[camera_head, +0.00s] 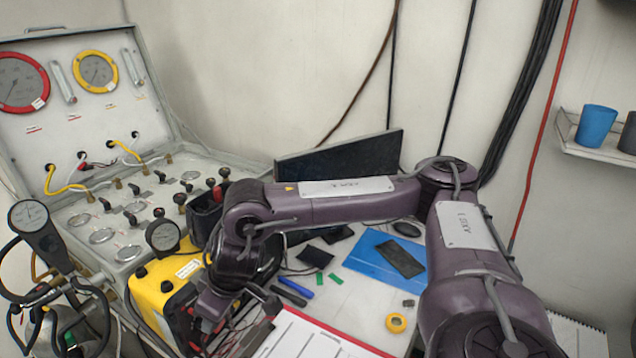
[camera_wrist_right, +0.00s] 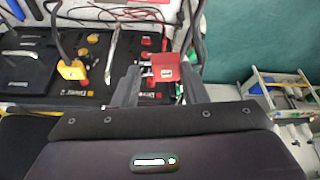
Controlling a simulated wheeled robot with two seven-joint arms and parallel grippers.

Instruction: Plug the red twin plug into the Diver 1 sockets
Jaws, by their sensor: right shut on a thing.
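In the wrist view my right gripper (camera_wrist_right: 162,78) is shut on the red twin plug (camera_wrist_right: 166,67), holding it between its fingertips. The plug is over the black socket panel near the "Diver 1" label (camera_wrist_right: 151,95); I cannot tell whether it touches the sockets, which the fingers partly hide. A yellow plug (camera_wrist_right: 72,70) with a dark cable is at the "Diver 2" side (camera_wrist_right: 76,93). In the head view my right gripper (camera_head: 207,318) reaches down beside the yellow unit (camera_head: 157,292); the plug is not clear there. My left gripper is not in view.
An open grey gauge case (camera_head: 150,62) stands at the left, with a round gauge and black hoses (camera_head: 32,216) before it. A red-edged clipboard (camera_head: 305,338), a blue mat (camera_head: 372,262) and yellow tape (camera_head: 396,322) lie on the table. A dark screen (camera_head: 340,155) stands behind.

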